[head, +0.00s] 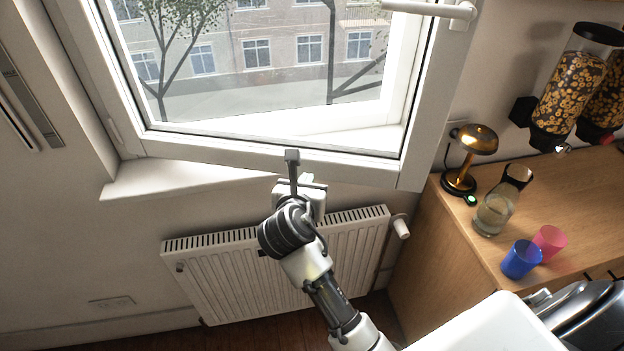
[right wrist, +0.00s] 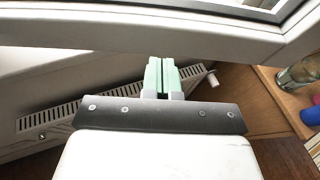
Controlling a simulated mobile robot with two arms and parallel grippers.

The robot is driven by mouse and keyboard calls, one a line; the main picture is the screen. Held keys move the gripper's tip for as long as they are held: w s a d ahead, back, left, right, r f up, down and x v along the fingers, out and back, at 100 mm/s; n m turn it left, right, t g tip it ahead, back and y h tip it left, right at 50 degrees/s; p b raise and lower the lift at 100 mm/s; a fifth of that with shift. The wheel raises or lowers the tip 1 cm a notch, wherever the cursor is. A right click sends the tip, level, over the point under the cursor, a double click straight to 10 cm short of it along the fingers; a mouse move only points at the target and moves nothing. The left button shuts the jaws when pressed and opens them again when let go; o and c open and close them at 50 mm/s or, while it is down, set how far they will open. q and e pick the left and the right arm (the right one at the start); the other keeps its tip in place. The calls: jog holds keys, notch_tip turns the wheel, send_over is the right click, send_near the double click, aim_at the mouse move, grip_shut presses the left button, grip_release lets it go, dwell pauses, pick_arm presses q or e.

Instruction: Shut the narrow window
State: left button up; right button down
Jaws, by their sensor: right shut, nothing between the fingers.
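The narrow window (head: 270,153) has a white-framed sash that stands open into the room. Its left side is by the wall frame with a hinge, and its right side swings out over the radiator. The white handle (head: 452,11) is at the sash's upper right. My right gripper (head: 292,156) is shut and empty, with its tips at the middle of the sash's bottom rail. In the right wrist view the pale green fingertips (right wrist: 162,66) are just below the rail (right wrist: 150,38). I cannot tell whether they touch it. My left gripper is not in view.
A white radiator (head: 215,275) stands below the sill (head: 165,178). On the right, a wooden counter (head: 590,185) holds a gold lamp (head: 478,140), a glass carafe (head: 496,212), a blue cup (head: 521,260) and a pink cup (head: 550,241). Cereal dispensers (head: 568,90) hang above it.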

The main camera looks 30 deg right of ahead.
aim_at(315, 162)
jog(key=b+x, duration=0.3)
jog(key=x, duration=0.1)
jog(key=shift+w+d+r, duration=0.1)
jog(key=shift+r, duration=0.05)
jog(key=shift+w+d+r+b, duration=0.1)
jog(key=shift+w+d+b, duration=0.3)
jog(key=shift+w, duration=0.1)
jog(key=shift+w+r, duration=0.1)
jog(key=shift+w, duration=0.05)
jog(key=shift+d, duration=0.1)
